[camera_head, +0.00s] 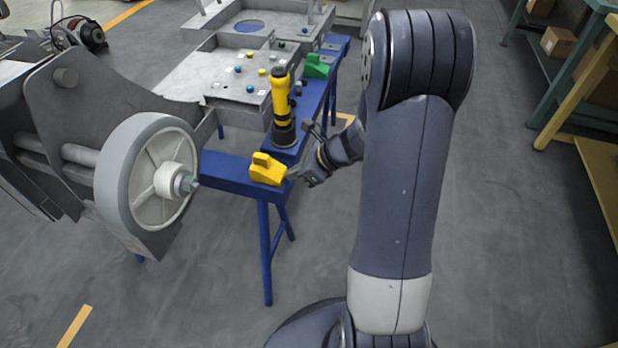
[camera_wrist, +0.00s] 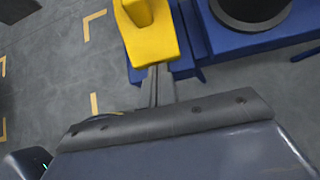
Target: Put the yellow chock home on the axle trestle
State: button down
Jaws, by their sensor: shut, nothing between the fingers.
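The yellow chock (camera_head: 267,170) sits on the blue axle trestle (camera_head: 236,174), near the corner at its right end. In the wrist view the yellow chock (camera_wrist: 149,36) is at the top middle, with the blue trestle (camera_wrist: 238,43) beneath it and to its right. My gripper (camera_head: 292,174) is just right of the chock, low beside it. Its fingers (camera_wrist: 156,74) are shut together with nothing between them, and their tips are at or very near the chock's near edge. I cannot tell whether they touch it.
A yellow and black tool (camera_head: 280,104) stands upright on the trestle behind the chock. A green chock (camera_head: 316,66) lies farther back. A grey wheel (camera_head: 145,180) on a chassis is to the left.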

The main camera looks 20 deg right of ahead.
aim_at(265, 155)
dwell(0.3)
jog(key=w+a+p, duration=0.1)
jog(key=w+a, duration=0.2)
jog(key=a, duration=0.2)
jog(key=w+a+p, duration=0.1)
jog(key=w+a, duration=0.3)
jog(key=a, duration=0.1)
jog(key=w+a+p, duration=0.1)
jog(key=w+a, duration=0.3)
jog(key=a, duration=0.1)
jog(key=shift+s, duration=0.1)
jog(key=shift+d, duration=0.25)
jog(key=s+d, duration=0.1)
jog(key=d, duration=0.1)
jog(key=s+d+r, duration=0.1)
jog(key=shift+s+d, duration=0.35)
jog(key=shift+s, duration=0.05)
jog(key=p+v, duration=0.2)
jog(key=v, duration=0.6)
jog(key=shift+s+d+r, duration=0.15)
jog(key=shift+s+r, duration=0.05)
